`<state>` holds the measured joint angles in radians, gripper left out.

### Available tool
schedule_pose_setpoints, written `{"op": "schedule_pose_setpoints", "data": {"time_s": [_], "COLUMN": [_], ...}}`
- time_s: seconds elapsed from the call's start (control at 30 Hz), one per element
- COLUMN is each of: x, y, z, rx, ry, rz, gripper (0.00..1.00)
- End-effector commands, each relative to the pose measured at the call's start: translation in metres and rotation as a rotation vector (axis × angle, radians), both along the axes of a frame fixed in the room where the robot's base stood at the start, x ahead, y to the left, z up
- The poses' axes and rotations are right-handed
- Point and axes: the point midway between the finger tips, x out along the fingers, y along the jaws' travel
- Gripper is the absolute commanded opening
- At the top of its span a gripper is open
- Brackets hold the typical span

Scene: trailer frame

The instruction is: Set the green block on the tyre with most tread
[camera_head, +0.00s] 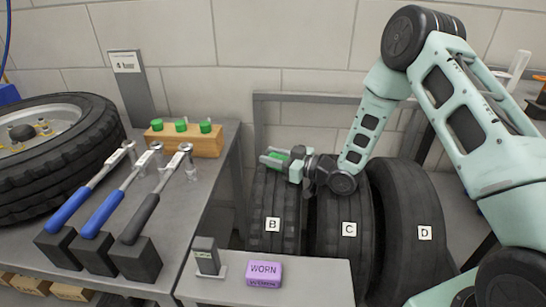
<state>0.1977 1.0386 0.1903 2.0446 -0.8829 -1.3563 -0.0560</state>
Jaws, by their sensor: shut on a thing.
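Three black tyres stand upright in a row behind the front bench. Tyre B (262,200) shows the most distinct grooves and tread blocks. Tyre C (333,248) shows shallower lines around it, and tyre D (408,200) looks almost smooth. My gripper (271,158) points left at the top of tyre B and is shut on the green block (279,154). The block is small and partly hidden by the fingers. I cannot tell whether it touches the tyre.
A purple "WORN" block (264,272) and a small dark gauge (207,256) sit on the front bench (320,275). The left bench holds a wheel (60,165), several tools with dark block ends (140,258), and a wooden rack (185,142) with green-topped pieces. A grey rail (300,97) runs behind the tyres.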

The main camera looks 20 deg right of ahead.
Motion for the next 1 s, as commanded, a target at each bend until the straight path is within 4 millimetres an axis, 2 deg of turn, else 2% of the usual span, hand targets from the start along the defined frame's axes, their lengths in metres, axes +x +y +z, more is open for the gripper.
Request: {"op": "schedule_pose_setpoints", "data": {"time_s": [0.33, 0.6, 0.63, 0.7, 1.0], "x": [-0.002, -0.002, -0.002, -0.002, -0.002], "y": [0.002, 0.003, 0.003, 0.004, 0.005], "z": [-0.014, -0.018, -0.018, -0.018, -0.018], "rx": [-0.003, -0.005, -0.005, -0.005, -0.004], "ry": [0.009, 0.011, 0.011, 0.011, 0.012], "rz": [0.003, 0.005, 0.005, 0.006, 0.007], "gripper": [0.09, 0.09, 0.41, 0.58, 0.58]}}
